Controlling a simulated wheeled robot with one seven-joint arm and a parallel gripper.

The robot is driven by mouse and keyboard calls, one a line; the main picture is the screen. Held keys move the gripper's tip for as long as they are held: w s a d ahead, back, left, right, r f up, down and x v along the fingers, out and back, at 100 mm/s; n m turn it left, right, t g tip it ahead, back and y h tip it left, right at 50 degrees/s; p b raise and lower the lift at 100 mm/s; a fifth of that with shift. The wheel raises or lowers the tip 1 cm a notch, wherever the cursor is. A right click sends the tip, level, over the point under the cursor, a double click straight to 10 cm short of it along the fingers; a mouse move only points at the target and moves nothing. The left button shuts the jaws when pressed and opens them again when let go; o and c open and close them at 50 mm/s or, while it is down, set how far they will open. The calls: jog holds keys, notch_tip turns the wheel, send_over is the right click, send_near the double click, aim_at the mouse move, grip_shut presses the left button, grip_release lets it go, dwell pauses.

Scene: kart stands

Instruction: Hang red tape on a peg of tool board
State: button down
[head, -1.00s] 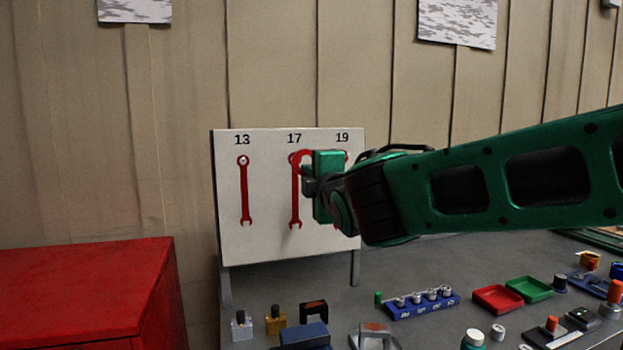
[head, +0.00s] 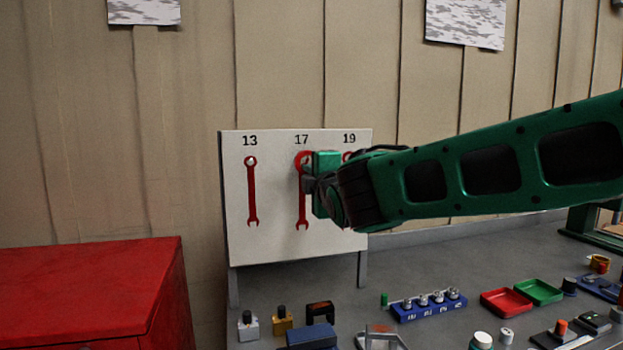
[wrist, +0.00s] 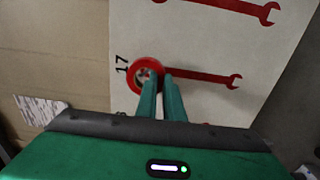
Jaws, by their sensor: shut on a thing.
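The white tool board (head: 278,225) stands upright at the back of the bench, with red wrench outlines under the numbers 13, 17 and 19. The red tape (wrist: 137,66) is a ring at the top of the 17 outline in the wrist view, with a metallic peg end showing in its opening. My gripper (wrist: 163,80) is shut on the tape's rim, its green fingers close to the board. In the head view the tape (head: 301,158) is partly hidden by my gripper (head: 309,180). Whether the tape touches the board I cannot tell.
A red cabinet (head: 85,295) stands at the left. The grey bench (head: 430,260) holds a blue socket rack (head: 428,307), a red tray (head: 506,302), a green tray (head: 539,291) and several small items. The space before the board's left part is clear.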

jog(key=shift+x, duration=1.1)
jog(key=shift+w+a+f, duration=0.2)
jog(key=shift+w+f, duration=0.15)
jog(key=shift+w, duration=0.15)
jog(key=shift+w+f, duration=0.1)
jog(key=c, duration=1.8)
grip_release()
